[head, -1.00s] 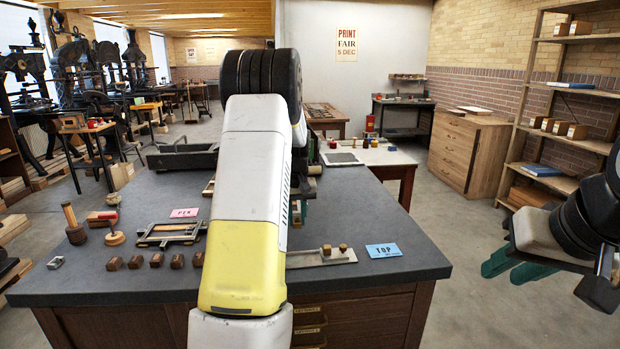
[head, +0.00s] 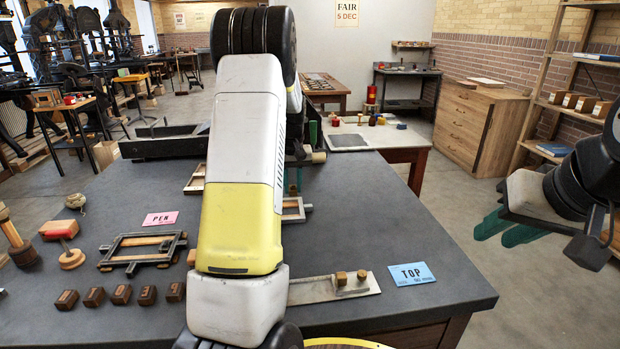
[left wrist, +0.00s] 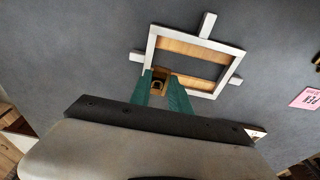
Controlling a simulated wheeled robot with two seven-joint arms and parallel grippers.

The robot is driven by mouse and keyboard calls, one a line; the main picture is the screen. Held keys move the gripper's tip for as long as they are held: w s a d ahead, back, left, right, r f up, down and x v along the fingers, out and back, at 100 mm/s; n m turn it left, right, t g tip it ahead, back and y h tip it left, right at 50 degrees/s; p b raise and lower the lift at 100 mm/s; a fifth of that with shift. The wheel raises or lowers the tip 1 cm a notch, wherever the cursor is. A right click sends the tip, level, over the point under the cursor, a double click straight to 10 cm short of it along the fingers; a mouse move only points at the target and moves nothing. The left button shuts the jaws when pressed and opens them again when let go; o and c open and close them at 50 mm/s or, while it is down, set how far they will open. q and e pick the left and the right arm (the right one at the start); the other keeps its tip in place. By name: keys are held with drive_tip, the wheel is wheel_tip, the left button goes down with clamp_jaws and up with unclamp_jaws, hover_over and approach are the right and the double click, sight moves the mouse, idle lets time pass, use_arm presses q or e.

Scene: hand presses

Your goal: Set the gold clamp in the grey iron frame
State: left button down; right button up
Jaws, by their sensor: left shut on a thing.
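The gold clamp (left wrist: 158,84) is a small brass-coloured piece between the green fingers of my left gripper (left wrist: 163,88), which is shut on it. In the left wrist view it lies at the near edge of the grey iron frame (left wrist: 192,33), over the frame's wooden lining. I cannot tell whether the clamp touches the frame. The frame is rectangular with short tabs. In the head view my left arm covers its middle; its right end (head: 297,212) shows. The left fingertips are mostly hidden there. My right gripper (head: 507,230) hangs empty beyond the bench, fingers apart.
A darker frame (head: 120,262) lies left of my arm, with several small wooden blocks (head: 94,296) before it. A pink PEN card (head: 160,219), a blue TOP card (head: 411,274) and a metal composing stick (head: 355,286) lie nearby. The bench right of my arm is mostly clear.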

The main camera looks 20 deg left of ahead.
use_arm(q)
drive_tip(key=shift+f, duration=1.75)
drive_tip(key=shift+s, duration=0.2)
drive_tip(key=shift+f, duration=1.05)
idle(0.5)
drive_tip(key=c, duration=1.1)
unclamp_jaws()
drive_tip(key=shift+c, duration=0.2)
drive_tip(key=shift+d, duration=0.1)
drive_tip(key=shift+r, duration=3.05)
